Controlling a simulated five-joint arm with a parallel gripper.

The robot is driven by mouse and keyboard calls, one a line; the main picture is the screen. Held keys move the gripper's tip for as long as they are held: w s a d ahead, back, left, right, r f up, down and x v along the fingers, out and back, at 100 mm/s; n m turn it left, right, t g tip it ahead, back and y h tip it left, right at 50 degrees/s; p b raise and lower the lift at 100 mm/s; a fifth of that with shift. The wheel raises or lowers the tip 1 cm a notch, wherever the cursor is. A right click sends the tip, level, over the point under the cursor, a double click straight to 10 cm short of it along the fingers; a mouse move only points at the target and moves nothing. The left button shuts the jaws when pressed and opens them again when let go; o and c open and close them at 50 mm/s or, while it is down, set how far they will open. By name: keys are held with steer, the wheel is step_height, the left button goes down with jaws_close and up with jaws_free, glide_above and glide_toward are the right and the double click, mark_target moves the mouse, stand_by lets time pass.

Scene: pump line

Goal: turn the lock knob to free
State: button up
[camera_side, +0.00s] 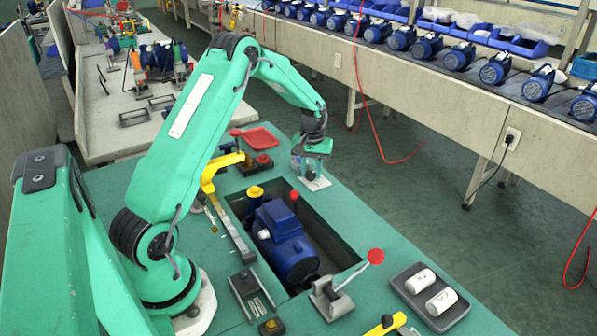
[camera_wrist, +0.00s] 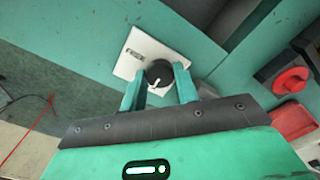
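The lock knob (camera_wrist: 158,74) is a round black knob with a white pointer line, on a white plate (camera_wrist: 127,68) that carries the word FREE toward its upper left. The pointer line runs toward the lower left of the picture, away from that word. My gripper (camera_wrist: 160,82) has one green finger on each side of the knob, close to its edges. I cannot tell whether the fingers touch it. In the side view my gripper (camera_side: 311,163) is low over the white plate (camera_side: 316,184) near the bench's back right edge, partly hiding the knob.
A red tray (camera_side: 262,138) lies left of the plate. A blue pump (camera_side: 284,240) sits in a rectangular opening, beside a yellow-handled clamp (camera_side: 217,171). A red-knobbed toggle clamp (camera_side: 333,298) and a dark tray (camera_side: 407,283) with white cylinders stand nearer the front.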

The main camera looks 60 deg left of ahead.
steer(key=shift+m, duration=0.3)
steer(key=m, duration=0.8)
steer(key=shift+m, duration=0.3)
steer(key=m, duration=0.4)
steer(key=shift+m, duration=2.4)
steer(key=o, duration=1)
steer(key=shift+c, duration=0.2)
steer(key=shift+r, duration=0.1)
